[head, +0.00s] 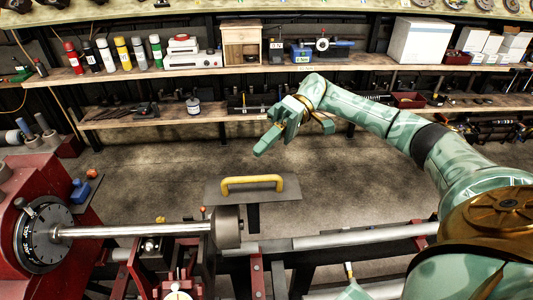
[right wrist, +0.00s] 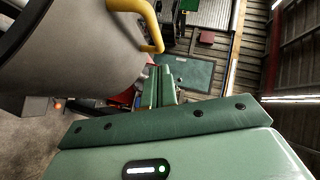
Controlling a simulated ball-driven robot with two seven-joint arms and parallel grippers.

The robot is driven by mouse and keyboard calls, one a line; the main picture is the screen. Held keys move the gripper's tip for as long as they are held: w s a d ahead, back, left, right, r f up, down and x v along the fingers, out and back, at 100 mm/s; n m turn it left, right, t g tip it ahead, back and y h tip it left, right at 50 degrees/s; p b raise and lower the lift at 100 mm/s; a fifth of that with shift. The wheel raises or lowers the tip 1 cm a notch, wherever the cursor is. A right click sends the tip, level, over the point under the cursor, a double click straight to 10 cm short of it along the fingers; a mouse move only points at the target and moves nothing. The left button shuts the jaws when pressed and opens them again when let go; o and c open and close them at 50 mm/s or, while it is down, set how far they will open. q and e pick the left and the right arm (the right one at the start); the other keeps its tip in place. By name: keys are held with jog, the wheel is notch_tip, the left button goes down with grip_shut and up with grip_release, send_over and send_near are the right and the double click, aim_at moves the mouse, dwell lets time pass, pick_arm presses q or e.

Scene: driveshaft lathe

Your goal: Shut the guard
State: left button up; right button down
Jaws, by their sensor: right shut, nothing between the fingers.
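The guard (head: 282,193) shows in the head view as a grey panel with a yellow handle (head: 252,182), behind the lathe's shaft. The shaft is uncovered in front of it. In the right wrist view the handle (right wrist: 143,22) is at the top, on a large grey curved surface that fills the upper left. My right gripper (head: 262,147) is shut and empty, above and beyond the handle in the head view, apart from it. My left gripper is not in view.
The lathe's black chuck (head: 43,236) is at the left, holding the steel shaft (head: 140,230). Shelves (head: 260,70) with spray cans, boxes and tools line the back. The floor (head: 350,180) between shelves and lathe is clear.

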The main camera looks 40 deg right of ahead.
aim_at(252, 189)
jog(key=s, duration=0.1)
jog(key=s+a+f, duration=0.1)
jog(key=s+p, duration=0.1)
jog(key=shift+s+a+f, duration=0.15)
jog(key=shift+a, duration=0.15)
jog(key=shift+a+f, duration=0.1)
jog(key=shift+f, duration=0.05)
